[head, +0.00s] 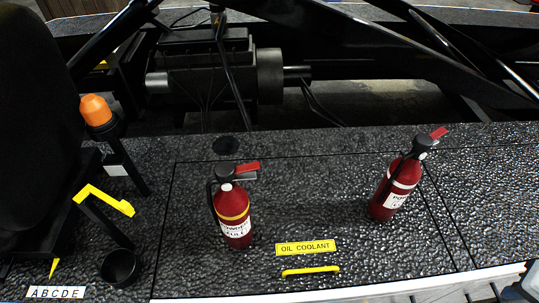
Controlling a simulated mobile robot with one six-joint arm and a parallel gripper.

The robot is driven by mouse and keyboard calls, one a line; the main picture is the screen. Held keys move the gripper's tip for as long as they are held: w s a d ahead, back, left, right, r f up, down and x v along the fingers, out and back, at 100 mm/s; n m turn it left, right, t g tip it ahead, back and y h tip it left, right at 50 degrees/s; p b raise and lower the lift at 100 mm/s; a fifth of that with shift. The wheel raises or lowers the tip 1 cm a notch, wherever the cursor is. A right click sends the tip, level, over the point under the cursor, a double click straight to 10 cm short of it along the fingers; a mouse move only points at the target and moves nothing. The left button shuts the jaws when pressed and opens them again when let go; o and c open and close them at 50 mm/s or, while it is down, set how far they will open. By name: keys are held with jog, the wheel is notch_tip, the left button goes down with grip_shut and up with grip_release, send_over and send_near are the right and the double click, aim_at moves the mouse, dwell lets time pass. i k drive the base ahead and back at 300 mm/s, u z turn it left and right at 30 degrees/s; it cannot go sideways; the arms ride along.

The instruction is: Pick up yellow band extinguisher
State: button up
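The yellow band extinguisher (234,217) is a red bottle with a yellow band near its shoulder, a white label, and a black head with a red lever. It stands upright on the dark textured deck (310,205), left of the middle in the head view. A second red extinguisher (394,190), with a white band, stands on the deck to the right and looks tilted in the picture. My gripper is not in view, and nothing is seen touching either extinguisher.
A yellow "OIL COOLANT" plate (305,247) and yellow handle (310,270) lie right of the yellow band extinguisher. An orange-topped beacon (96,111), yellow bracket (104,198) and black cup (120,267) are at left. Dark beams (330,30) cross behind. Deck between the extinguishers is clear.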

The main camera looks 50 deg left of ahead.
aim_at(231, 201)
jog(key=u, duration=0.85)
jog(key=k, duration=0.45)
jog(key=u, duration=1.45)
jog(key=k, duration=0.85)
jog(key=z, duration=0.15)
jog(key=i, duration=0.85)
jog(key=u, duration=0.1)
